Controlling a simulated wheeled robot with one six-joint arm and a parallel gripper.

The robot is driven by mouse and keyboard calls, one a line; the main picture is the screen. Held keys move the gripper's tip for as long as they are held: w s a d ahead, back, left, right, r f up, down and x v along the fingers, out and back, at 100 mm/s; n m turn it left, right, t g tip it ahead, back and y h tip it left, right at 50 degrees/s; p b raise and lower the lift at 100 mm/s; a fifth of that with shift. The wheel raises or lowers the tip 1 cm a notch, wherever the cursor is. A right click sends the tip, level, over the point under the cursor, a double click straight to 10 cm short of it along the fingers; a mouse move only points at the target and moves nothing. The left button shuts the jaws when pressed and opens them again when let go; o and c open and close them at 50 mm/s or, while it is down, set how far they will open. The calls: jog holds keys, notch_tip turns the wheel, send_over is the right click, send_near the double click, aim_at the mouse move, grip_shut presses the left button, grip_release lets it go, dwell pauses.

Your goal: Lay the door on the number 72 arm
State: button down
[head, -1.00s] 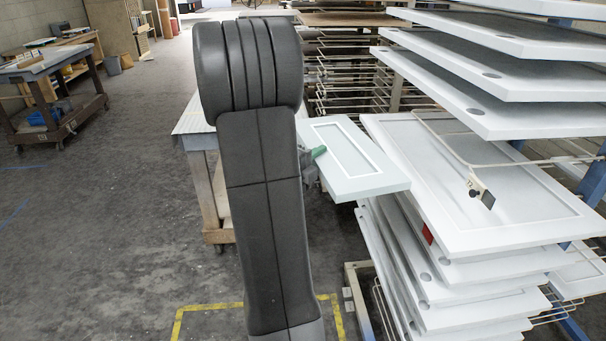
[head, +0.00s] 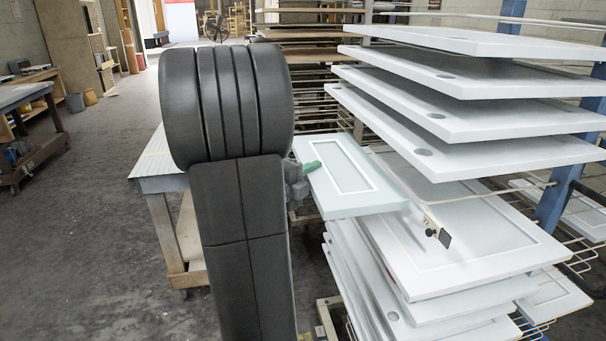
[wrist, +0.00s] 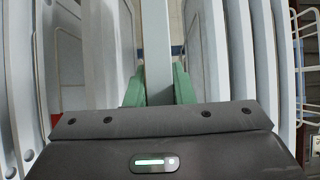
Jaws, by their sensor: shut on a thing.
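The held door (head: 338,170) is a small white panel with a raised rectangular border. It is nearly level, left of the rack, with its right end beside the tagged rack arm. My gripper (head: 308,168) is shut on its left edge; one green finger shows there. In the wrist view, the green fingers (wrist: 157,85) pinch the door's edge (wrist: 156,45). My arm hides part of the gripper.
Several white doors (head: 470,112) lie stacked on arms above the gap. More doors (head: 450,245) lie below it. A blue rack post (head: 556,195) stands at right. A table (head: 158,170) stands behind my arm.

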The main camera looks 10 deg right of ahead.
aim_at(346, 173)
jog(key=w+d, duration=0.1)
jog(key=d, duration=1.7)
jog(key=shift+w+f, duration=0.2)
dwell(0.4)
jog(key=shift+f, duration=0.2)
dwell(0.8)
jog(key=c, duration=1.2)
grip_release()
jog(key=shift+a, duration=0.1)
jog(key=shift+o, duration=0.2)
jog(key=shift+f+b, duration=0.25)
jog(key=shift+b, duration=0.05)
jog(key=shift+s+a+r+b, duration=0.1)
jog(key=shift+s+a+b, duration=0.1)
jog(key=shift+a, duration=2.05)
jog(key=shift+s+a+b, duration=0.15)
jog(key=shift+s+a, duration=0.05)
jog(key=shift+a, duration=2.05)
